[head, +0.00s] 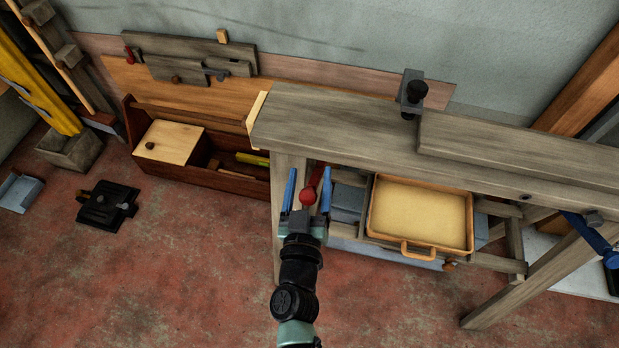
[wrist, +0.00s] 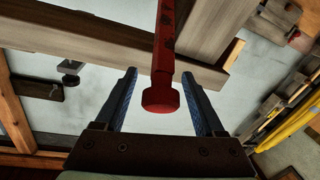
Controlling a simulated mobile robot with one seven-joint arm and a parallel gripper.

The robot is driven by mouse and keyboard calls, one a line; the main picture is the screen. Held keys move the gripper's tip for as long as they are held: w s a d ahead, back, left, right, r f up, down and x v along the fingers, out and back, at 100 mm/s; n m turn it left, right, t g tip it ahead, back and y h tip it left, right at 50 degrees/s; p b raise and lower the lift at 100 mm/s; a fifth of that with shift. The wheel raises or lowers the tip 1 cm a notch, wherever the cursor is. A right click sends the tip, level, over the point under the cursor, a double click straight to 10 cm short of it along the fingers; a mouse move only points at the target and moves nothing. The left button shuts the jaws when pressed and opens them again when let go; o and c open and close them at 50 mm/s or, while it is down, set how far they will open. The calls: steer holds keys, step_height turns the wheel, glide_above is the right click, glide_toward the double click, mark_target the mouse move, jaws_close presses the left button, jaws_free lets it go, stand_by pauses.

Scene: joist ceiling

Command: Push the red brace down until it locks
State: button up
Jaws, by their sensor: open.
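The red brace (wrist: 166,45) is a dark-spotted red bar with a thick red knob at its near end. In the wrist view it runs from the top edge down between my fingers, beside the grey wooden bench. In the head view its red knob (head: 307,196) shows between the blue fingers, below the bench's left end. My gripper (head: 308,182) is open, with one finger on each side of the brace. In the wrist view my gripper (wrist: 158,76) shows gaps between both fingers and the bar. Where the brace's far end attaches is hidden.
The grey bench top (head: 335,122) lies just above my gripper. A shallow yellow-lined tray (head: 464,238) is close on the right. A dark red wooden box (head: 235,188) stands on the left, and a black block (head: 107,204) lies on the floor. The floor at front left is clear.

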jaws_close()
stand_by(0.4)
stand_by(1.0)
